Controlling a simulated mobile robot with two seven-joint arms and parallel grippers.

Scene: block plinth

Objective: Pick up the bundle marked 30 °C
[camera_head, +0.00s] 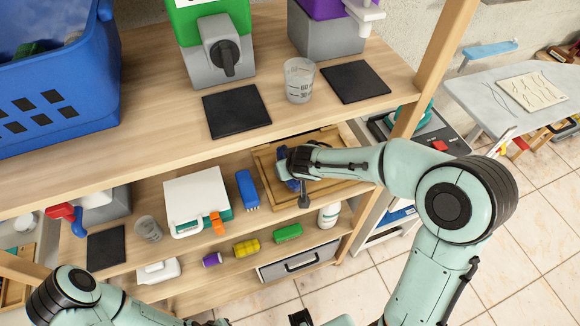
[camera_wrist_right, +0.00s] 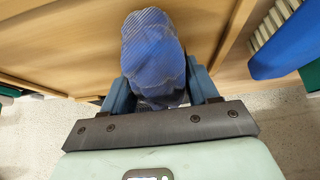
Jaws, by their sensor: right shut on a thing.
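A blue, finely striped cloth bundle (camera_wrist_right: 152,48) sits between the two fingers of my right gripper (camera_wrist_right: 162,88), which is shut on it. In the head view a little of the bundle (camera_head: 292,184) shows beside my right gripper (camera_head: 302,180), over a wooden tray (camera_head: 266,172) on the middle shelf. My wrist hides most of the bundle and part of the tray there. I see no 30 °C mark on it. I cannot tell whether the bundle touches the tray. My left arm is at the bottom left, but its gripper is out of view.
A blue brush-like block (camera_head: 247,190) and a white case (camera_head: 197,198) stand left of the tray. A white bottle (camera_head: 329,215) stands below it. The upper shelf carries a blue basket (camera_head: 60,75), dispensers and a clear cup (camera_head: 299,80). A shelf post (camera_head: 446,50) rises at the right.

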